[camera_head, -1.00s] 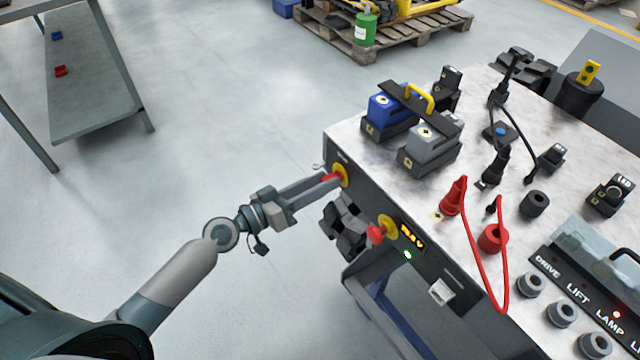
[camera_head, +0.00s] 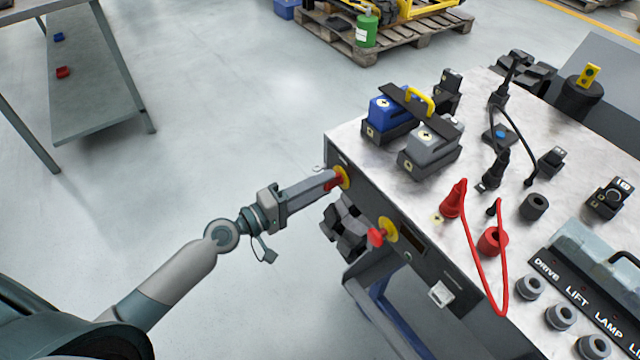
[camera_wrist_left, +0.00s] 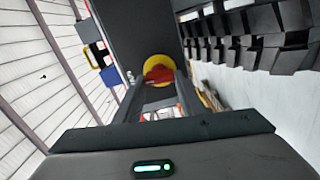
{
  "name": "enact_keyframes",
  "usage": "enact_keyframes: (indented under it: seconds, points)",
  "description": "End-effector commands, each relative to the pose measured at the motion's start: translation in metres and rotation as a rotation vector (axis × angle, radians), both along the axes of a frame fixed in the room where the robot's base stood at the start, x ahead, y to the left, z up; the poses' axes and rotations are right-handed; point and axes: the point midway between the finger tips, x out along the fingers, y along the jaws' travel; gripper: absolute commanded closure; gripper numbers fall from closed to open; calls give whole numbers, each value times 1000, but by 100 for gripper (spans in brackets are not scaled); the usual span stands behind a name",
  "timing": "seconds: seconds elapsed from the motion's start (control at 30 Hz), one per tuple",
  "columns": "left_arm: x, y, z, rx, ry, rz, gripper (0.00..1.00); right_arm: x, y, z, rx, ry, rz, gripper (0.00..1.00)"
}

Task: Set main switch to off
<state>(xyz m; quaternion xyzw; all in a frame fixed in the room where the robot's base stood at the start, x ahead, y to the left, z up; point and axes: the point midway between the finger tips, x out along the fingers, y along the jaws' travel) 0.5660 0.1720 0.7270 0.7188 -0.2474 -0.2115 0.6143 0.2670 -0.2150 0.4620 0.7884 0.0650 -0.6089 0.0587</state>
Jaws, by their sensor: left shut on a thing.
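The main switch (camera_head: 341,178) is a red handle on a round yellow plate, on the front face of the bench near its far left corner. My left gripper (camera_head: 331,182) is shut on the red handle, its fingers reaching in from the left. In the left wrist view the switch (camera_wrist_left: 158,68) shows its yellow plate and red handle between my fingers (camera_wrist_left: 160,100). A small display (camera_head: 411,240) on the front face is dark. My right gripper is not in view.
A second red knob on a yellow plate (camera_head: 384,232) sits on the front face, right of my left gripper. Blue and grey battery blocks (camera_head: 433,141), red and black plugs and cables stand on the bench top.

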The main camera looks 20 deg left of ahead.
Motion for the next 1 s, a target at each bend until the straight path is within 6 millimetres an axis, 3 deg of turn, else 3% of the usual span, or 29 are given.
enact_keyframes:
  seconds: [0.3, 0.77, 0.8, 0.87, 1.0]
  points:
    - [1, 1, 0, -109, 83, 3, 86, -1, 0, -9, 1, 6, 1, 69]
    - [1, 1, 0, -125, 95, 3, 86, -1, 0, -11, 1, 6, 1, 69]
    - [1, 1, 0, -125, 95, 3, 62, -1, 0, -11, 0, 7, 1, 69]
    - [1, 1, 0, -124, 95, 3, 47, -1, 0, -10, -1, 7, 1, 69]
    - [0, 1, -1, -123, 96, 2, 45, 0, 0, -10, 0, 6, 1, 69]
